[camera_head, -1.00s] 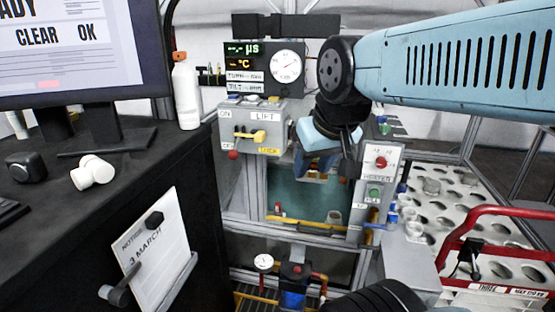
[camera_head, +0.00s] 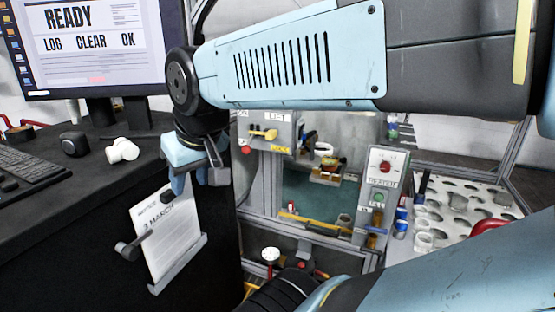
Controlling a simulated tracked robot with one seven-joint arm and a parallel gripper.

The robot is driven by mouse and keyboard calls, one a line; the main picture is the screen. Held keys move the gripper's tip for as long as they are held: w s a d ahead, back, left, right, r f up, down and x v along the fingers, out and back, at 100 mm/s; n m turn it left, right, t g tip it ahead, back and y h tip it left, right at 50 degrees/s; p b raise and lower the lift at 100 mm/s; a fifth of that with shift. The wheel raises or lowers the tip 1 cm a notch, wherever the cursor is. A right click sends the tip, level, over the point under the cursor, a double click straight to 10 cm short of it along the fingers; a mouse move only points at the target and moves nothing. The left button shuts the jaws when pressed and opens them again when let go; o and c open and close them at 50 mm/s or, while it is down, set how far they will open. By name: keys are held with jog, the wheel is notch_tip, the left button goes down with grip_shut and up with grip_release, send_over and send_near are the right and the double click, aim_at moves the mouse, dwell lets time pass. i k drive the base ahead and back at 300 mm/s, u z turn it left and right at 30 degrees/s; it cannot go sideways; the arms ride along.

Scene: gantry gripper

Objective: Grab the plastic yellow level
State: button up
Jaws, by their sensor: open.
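A yellow lever handle (camera_head: 263,134) sticks out from the front of the grey LIFT box (camera_head: 277,121), left of the picture's middle. I see no separate spirit level. My gripper (camera_head: 198,178) hangs at the left, lower than the lever and left of it, in front of the desk's side and the notice. It is open, with its jaws pointing down and nothing visible between them. It is apart from the lever in the picture.
A black desk (camera_head: 60,185) with a monitor (camera_head: 85,45) stands at the left, with a clipboard notice (camera_head: 165,240) on its side. A heater panel (camera_head: 382,165) and a white holed rack (camera_head: 455,240) are at the right. A glass-fronted tank (camera_head: 312,195) is below the LIFT box.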

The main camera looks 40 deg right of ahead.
aim_at(331, 161)
jog(key=u, duration=0.6)
jog(key=k, duration=1.5)
jog(key=z, duration=1.4)
jog(key=i, duration=1)
